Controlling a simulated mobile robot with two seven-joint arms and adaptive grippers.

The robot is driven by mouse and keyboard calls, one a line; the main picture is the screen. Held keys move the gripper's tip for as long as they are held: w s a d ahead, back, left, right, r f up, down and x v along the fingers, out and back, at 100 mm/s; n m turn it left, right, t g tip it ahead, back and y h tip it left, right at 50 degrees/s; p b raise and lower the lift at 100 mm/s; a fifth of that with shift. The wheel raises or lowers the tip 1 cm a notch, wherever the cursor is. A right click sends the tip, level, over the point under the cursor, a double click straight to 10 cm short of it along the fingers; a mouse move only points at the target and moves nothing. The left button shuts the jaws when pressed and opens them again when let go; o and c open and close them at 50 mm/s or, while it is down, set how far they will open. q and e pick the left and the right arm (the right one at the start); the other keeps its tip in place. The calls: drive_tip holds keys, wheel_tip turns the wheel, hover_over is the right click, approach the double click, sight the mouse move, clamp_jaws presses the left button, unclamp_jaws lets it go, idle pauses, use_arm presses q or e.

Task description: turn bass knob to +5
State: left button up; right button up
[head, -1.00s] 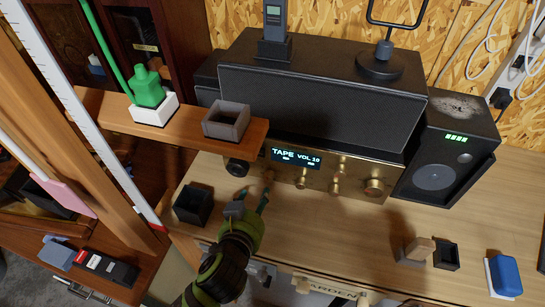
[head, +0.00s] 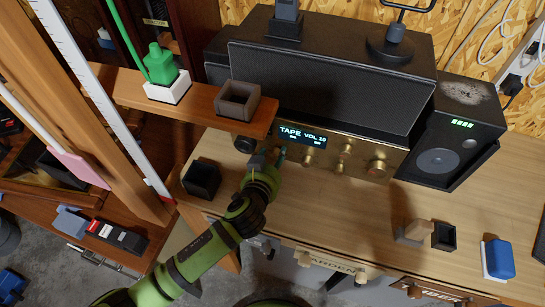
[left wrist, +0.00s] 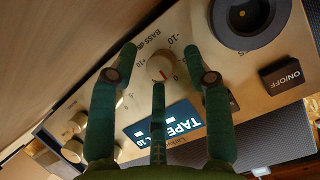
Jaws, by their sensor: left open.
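The brass amplifier panel (head: 325,162) stands on the bench, its display (head: 302,134) reading TAPE VOL 10. In the left wrist view the bass knob (left wrist: 160,65) is a small pale round knob beside the word BASS, with +10 and -10 marked around it. Its red mark points downward in that view, away from the BASS label; the exact value cannot be read. My left gripper (head: 270,154) is open at the panel. In the left wrist view its green fingers (left wrist: 160,58) stand on either side of the knob, with visible gaps. My right gripper is not in view.
A wooden shelf (head: 200,101) with a grey open box (head: 238,98) juts out above the panel's left end. A black box (head: 201,179) stands left of my gripper. More knobs (head: 345,147) lie to the right.

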use_arm(q)
clamp_jaws()
drive_tip(key=shift+f, duration=0.1)
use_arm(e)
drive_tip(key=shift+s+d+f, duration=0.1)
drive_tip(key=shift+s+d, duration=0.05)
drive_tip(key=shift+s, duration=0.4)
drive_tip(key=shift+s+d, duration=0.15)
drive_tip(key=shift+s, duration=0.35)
use_arm(q)
drive_tip(key=shift+y, duration=0.3)
